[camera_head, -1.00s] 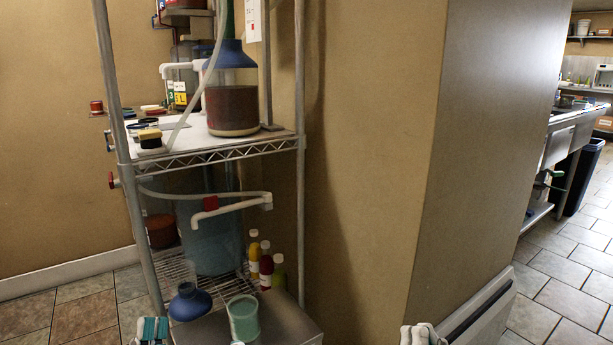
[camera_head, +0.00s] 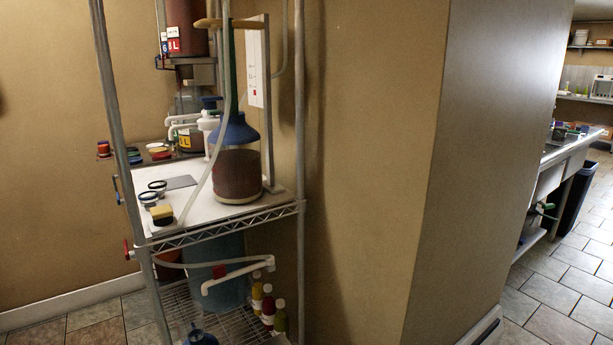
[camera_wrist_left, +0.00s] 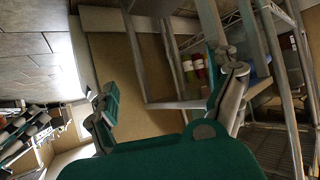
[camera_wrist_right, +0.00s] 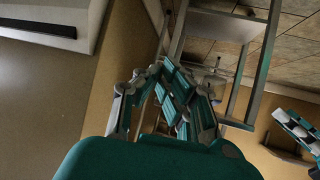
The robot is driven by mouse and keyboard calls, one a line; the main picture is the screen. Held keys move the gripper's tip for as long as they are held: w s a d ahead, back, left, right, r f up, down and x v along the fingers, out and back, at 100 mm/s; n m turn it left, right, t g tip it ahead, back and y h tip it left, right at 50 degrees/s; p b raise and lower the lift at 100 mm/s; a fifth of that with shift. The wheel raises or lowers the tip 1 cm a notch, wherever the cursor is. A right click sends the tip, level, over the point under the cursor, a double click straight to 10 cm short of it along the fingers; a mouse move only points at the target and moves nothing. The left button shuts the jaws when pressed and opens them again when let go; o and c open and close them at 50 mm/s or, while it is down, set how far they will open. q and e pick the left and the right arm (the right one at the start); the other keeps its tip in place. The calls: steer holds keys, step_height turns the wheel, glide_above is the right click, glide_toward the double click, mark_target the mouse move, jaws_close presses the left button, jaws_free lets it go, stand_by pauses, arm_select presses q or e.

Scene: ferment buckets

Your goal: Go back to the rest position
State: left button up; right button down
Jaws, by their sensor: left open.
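Neither gripper shows in the head view. In the left wrist view my left gripper (camera_wrist_left: 165,72) is open, its two grey and green fingers wide apart with nothing between them. In the right wrist view my right gripper (camera_wrist_right: 168,78) has its green finger pads drawn close together, and no held object shows. Part of my other arm shows at the right edge of that view.
A wire rack (camera_head: 228,228) stands on the left, with a blue-topped jar (camera_head: 237,165) and small items on its upper shelf. Several sauce bottles (camera_head: 267,305) stand below. A wall pillar (camera_head: 470,150) is to the right, with tiled floor (camera_head: 560,290) beyond.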

arm_select(q)
steer(key=s+a+f+g+y+p, duration=0.1)
steer(key=s+a+f+g+p, duration=0.2)
steer(key=s, duration=0.7)
steer(key=s+a+f+g+y+p, duration=0.1)
steer(key=s+a+f+g+p, duration=0.1)
steer(key=s, duration=0.8)
steer(key=s+a+f+g+p, duration=0.3)
steer(key=s+f+g+p, duration=0.1)
steer(key=s, duration=0.7)
steer(key=shift+a+g+y+p, duration=0.3)
steer(key=shift+g+y+p, duration=0.1)
steer(key=shift+g+p, duration=0.35)
arm_select(e)
steer(key=s+d+f+g+h, duration=0.1)
steer(key=s+d+f+g, duration=0.2)
steer(key=s, duration=0.7)
steer(key=s+d+f+g+h, duration=0.1)
steer(key=s+d+f+g, duration=0.1)
steer(key=s, duration=0.8)
steer(key=s+d+f+g, duration=0.3)
steer(key=s+f+g, duration=0.1)
steer(key=s, duration=0.7)
steer(key=shift+d+g+h, duration=0.3)
steer(key=shift+g+h, duration=0.1)
steer(key=shift+g, duration=0.3)
arm_select(q)
steer(key=shift+s+r, duration=0.1)
arm_select(e)
steer(key=shift+s, duration=0.1)
